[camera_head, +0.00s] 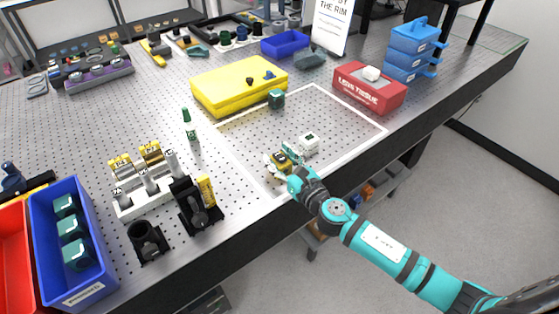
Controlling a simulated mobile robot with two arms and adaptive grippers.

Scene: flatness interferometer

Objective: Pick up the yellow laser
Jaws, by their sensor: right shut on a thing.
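The yellow laser (278,163) is a small yellow and dark block inside the white outlined square on the perforated table. My right gripper (284,160) reaches in from the lower right and is shut on it. The fingers and wrist hide part of the laser, and I cannot tell whether it still touches the table. My left gripper is not in view.
A white block (309,143) stands close right of my right gripper. A teal block (277,99) lies farther back near a yellow case (238,85). A red tissue box (369,90) is right. Black mounts (197,212) and a blue bin (72,240) stand left.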

